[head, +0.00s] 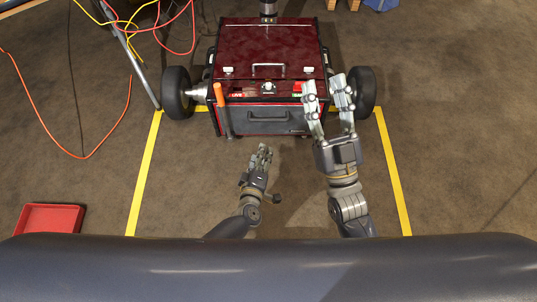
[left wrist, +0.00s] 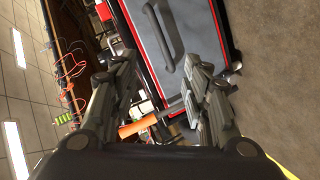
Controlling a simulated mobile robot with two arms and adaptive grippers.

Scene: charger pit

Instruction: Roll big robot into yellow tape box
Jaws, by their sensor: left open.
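The big robot (head: 268,50) is a dark red box with a black wheel on each side. It stands at the far end of the yellow tape box (head: 145,172), over the far tape line, with its front panel and drawer handle facing me. My left gripper (head: 263,150) is open and empty, low in front of the panel and apart from it. In the left wrist view, the panel and handle (left wrist: 165,38) of the big robot lie beyond the open fingers (left wrist: 160,78). My right gripper (head: 326,88) is open at the robot's front right edge; contact is unclear.
An orange-handled lever (head: 220,95) sticks up at the robot's front left corner. A metal table leg (head: 135,55) and loose cables (head: 115,110) are at the left. A red tray (head: 50,218) lies on the floor at lower left. The floor inside the tape is clear.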

